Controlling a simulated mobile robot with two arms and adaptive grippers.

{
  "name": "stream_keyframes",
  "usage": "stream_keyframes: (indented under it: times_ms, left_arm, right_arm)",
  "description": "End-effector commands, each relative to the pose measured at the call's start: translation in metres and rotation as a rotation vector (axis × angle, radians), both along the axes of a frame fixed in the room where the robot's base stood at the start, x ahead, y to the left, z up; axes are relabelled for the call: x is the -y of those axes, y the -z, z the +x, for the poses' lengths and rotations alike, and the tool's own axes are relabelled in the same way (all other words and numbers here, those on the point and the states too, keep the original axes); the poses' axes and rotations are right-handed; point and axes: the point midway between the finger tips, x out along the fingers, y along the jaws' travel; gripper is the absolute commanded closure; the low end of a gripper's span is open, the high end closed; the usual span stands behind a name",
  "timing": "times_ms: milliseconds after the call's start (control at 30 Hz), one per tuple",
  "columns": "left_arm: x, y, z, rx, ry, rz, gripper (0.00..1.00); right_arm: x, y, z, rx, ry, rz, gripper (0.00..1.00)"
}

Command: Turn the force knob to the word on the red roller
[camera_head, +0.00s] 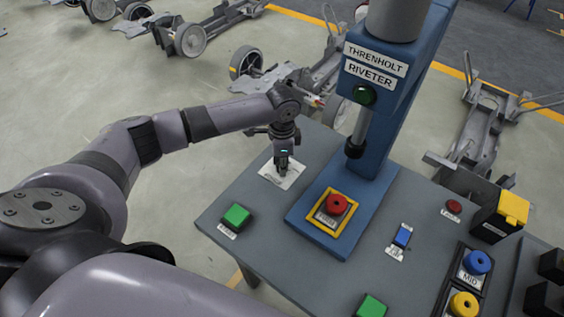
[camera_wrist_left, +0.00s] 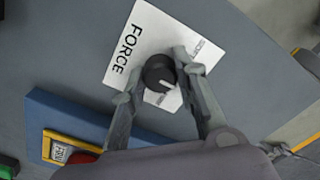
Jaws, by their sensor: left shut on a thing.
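The force knob (camera_wrist_left: 158,72) is a round black knob on a white plate (camera_wrist_left: 128,45) marked FORCE. A light pointer mark shows on its lower right in the left wrist view. Smaller words on the plate are too blurred to read. My left gripper (camera_wrist_left: 168,74) is shut on the knob, a finger on either side. In the head view the gripper (camera_head: 283,170) points down at the plate and hides the knob. The red roller (camera_head: 337,204) sits in a yellow-framed nest (camera_head: 322,228) on the riveter's blue base. Its label is too small to read. My right gripper is out of view.
The blue riveter column (camera_head: 394,130) stands right of my left gripper. A green button (camera_head: 236,216) is on the table's left. A blue roller (camera_head: 477,262) labelled MID and a yellow roller (camera_head: 464,304) stand in a rack at right.

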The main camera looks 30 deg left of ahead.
Motion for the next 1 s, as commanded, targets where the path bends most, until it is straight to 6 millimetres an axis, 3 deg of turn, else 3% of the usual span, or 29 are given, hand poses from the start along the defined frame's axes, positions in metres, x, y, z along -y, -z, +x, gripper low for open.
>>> stream_keyframes:
  times_ms: [300,667,1000]
  left_arm:
    - [0.000,0.000,0.000,0.000,0.000,0.000,1.00]
    - [0.000,-0.002,0.000,-0.001,0.058,-0.001,1.00]
    - [0.000,-0.003,0.000,-0.003,0.307,-0.002,1.00]
  right_arm:
    - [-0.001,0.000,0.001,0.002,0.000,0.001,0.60]
    - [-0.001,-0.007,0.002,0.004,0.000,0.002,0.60]
    - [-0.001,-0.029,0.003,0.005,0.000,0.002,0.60]
